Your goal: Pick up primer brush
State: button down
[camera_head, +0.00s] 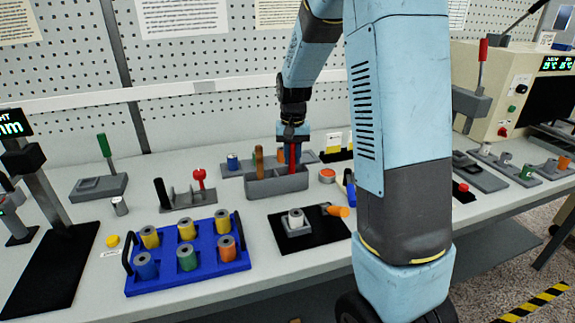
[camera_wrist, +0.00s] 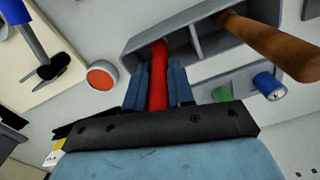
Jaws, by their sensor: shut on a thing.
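The primer brush, seen as a red handle (camera_head: 292,156), stands in the right part of a grey divided holder (camera_head: 275,185) on the bench. My gripper (camera_head: 292,137) is above the holder, pointing down. In the wrist view my gripper's blue fingers (camera_wrist: 157,88) are shut on the red handle (camera_wrist: 159,60), one finger on each side. The lower end of the brush is hidden inside the holder, so its bristles do not show. A second tool with a brown wooden handle (camera_head: 258,160) stands in the holder's left part, and it also shows in the wrist view (camera_wrist: 268,45).
A blue tray (camera_head: 203,277) with several spindles stands at front left. A black mat (camera_head: 275,225) with a grey fixture and an orange-handled tool lies in front of the holder. A red-topped round pot (camera_head: 327,175) stands to its right. Behind is a low grey rack with spools (camera_head: 232,160).

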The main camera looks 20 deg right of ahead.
jog(key=shift+r, duration=0.1)
notch_tip(320, 180, up, 10)
jog(key=shift+f, duration=0.1)
dwell(0.3)
dwell(1.4)
